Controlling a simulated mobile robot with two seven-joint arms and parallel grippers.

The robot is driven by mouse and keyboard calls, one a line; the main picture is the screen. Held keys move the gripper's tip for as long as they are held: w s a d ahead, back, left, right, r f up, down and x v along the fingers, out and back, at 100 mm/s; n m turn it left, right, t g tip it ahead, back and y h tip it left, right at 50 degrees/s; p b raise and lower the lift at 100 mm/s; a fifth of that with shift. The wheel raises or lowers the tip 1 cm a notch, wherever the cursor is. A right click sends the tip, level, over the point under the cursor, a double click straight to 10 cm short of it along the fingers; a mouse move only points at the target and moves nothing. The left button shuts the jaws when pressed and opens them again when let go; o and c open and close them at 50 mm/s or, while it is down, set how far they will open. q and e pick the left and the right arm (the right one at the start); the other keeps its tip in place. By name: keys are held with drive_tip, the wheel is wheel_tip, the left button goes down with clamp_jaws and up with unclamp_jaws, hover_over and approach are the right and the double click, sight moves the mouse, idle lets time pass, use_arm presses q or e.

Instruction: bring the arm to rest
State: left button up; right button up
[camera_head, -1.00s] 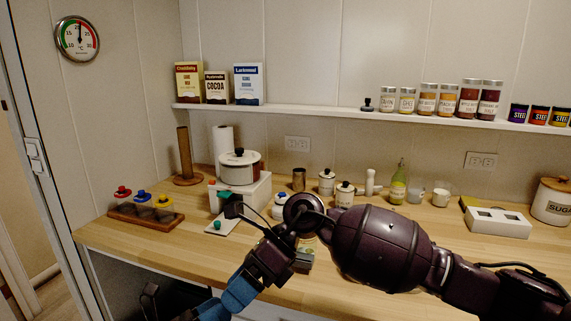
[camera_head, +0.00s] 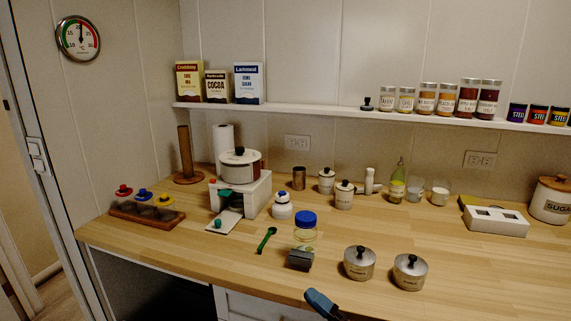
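A blue part of mine (camera_head: 322,303) with a rounded end shows at the bottom edge, in front of the counter (camera_head: 205,258). It looks like a fingertip of my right gripper, but the rest is cut off by the frame. I cannot tell whether that gripper is open or shut, and nothing held shows. My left gripper is not in view.
A rack (camera_head: 147,214) is at left. The right front counter is clear.

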drive_tip(key=s+d+f+m+t+h, duration=0.1)
drive_tip(key=s+d+f+m+h, duration=0.4)
drive_tip(key=d+f+m+h, duration=0.35)
drive_tip(key=s+d+f+m+t+h, duration=0.1)
drive_tip(key=s+d+f+m+h, duration=0.4)
drive_tip(key=d+f+m+h, duration=0.35)
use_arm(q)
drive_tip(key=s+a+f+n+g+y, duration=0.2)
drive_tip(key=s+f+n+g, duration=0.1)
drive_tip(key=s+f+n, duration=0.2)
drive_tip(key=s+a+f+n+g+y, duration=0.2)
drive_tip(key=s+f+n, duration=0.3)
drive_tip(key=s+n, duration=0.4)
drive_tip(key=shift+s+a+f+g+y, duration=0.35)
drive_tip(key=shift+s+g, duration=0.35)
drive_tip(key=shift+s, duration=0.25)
use_arm(e)
drive_tip(key=s+d+f+m+g+h, duration=0.1)
drive_tip(key=s+d+f+m+g, duration=0.3)
drive_tip(key=s+d+f, duration=0.3)
drive_tip(key=s+m, duration=0.1)
drive_tip(key=s, duration=0.2)
drive_tip(key=shift+s+d+m, duration=0.2)
drive_tip(key=shift+s+m, duration=0.1)
drive_tip(key=shift+s, duration=0.1)
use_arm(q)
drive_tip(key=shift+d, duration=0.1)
